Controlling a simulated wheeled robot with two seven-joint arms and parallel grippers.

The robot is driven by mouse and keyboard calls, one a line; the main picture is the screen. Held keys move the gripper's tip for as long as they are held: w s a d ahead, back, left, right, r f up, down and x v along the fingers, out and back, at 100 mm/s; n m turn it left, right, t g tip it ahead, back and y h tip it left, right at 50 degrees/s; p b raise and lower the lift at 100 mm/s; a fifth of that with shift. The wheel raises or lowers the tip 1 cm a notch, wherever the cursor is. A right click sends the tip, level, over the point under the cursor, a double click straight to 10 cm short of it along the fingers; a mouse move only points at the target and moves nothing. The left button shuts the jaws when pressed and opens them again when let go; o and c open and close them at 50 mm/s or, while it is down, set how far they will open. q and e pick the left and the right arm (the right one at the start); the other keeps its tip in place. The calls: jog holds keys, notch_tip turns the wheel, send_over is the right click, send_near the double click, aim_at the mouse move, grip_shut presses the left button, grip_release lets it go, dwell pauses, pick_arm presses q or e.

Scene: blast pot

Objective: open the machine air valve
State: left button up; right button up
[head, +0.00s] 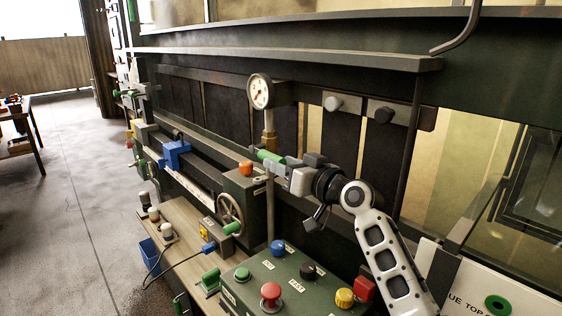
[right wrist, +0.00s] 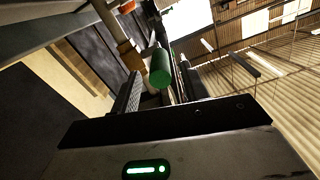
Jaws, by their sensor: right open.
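A green cylindrical handle (head: 267,156) shows beside a brass pipe fitting (head: 269,138) below a round gauge (head: 260,91); I take it for the air valve's handle. My right gripper (head: 284,164) is open at the handle's right end. In the right wrist view, the handle's green end (right wrist: 160,70) shows between the two fingers of the right gripper (right wrist: 159,82), with the brass fitting (right wrist: 130,52) behind to the left. I cannot tell whether a finger touches the handle. The valve's body is partly hidden. My left gripper is not in view.
A green control box (head: 290,285) with coloured buttons stands below my right arm. A handwheel (head: 230,209) with a green grip and an orange knob (head: 245,168) are left of the gripper. A dark ledge (head: 300,56) runs above. Open floor (head: 75,200) lies at the left.

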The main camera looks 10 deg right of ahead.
jog(key=shift+w+a, duration=0.35)
jog(key=shift+w, duration=0.15)
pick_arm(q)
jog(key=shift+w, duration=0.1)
